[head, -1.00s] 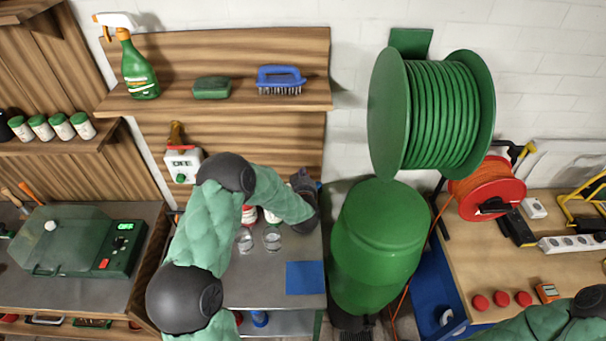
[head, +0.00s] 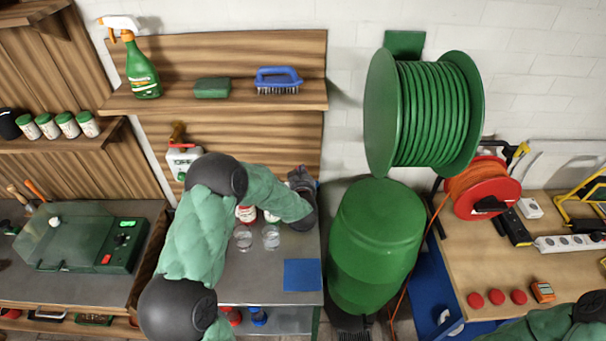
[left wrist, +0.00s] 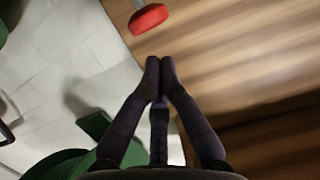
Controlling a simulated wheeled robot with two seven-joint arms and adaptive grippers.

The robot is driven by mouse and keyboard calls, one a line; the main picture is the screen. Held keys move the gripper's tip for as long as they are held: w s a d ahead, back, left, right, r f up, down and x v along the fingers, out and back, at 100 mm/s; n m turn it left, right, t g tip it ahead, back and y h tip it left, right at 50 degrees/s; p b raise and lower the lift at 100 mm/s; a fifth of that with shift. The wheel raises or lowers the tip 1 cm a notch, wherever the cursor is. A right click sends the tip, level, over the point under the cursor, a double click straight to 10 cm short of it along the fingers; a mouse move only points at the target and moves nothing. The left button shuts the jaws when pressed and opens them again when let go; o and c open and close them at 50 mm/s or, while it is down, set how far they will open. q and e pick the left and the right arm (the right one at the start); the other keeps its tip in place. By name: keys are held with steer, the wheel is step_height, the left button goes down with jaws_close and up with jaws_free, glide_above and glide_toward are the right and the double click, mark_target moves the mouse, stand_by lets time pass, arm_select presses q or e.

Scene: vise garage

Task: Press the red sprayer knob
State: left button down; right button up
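In the left wrist view a red knob (left wrist: 148,18) on a pale stem shows at the top, beside the wooden panel. It lies a little beyond my left gripper (left wrist: 160,62), whose dark fingertips are together with nothing seen between them. A clear gap shows between fingertips and knob in that picture. In the head view my left gripper (head: 301,178) points up toward the wooden back panel, above the right end of the grey bench; I cannot make out the red knob there. My right gripper is not in view.
A green spray bottle (head: 141,68) stands on the wooden shelf (head: 225,101), with a green sponge (head: 212,87) and blue brush (head: 278,78). Glasses stand on the grey bench (head: 250,270) below my left arm. A green barrel (head: 376,240) and hose reel (head: 430,112) stand to the right.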

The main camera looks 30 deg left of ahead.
arm_select(q)
steer(key=v, duration=0.7)
steer(key=shift+f, duration=0.2)
steer(key=shift+s+a, duration=0.1)
steer(key=shift+s, duration=0.05)
stand_by(0.7)
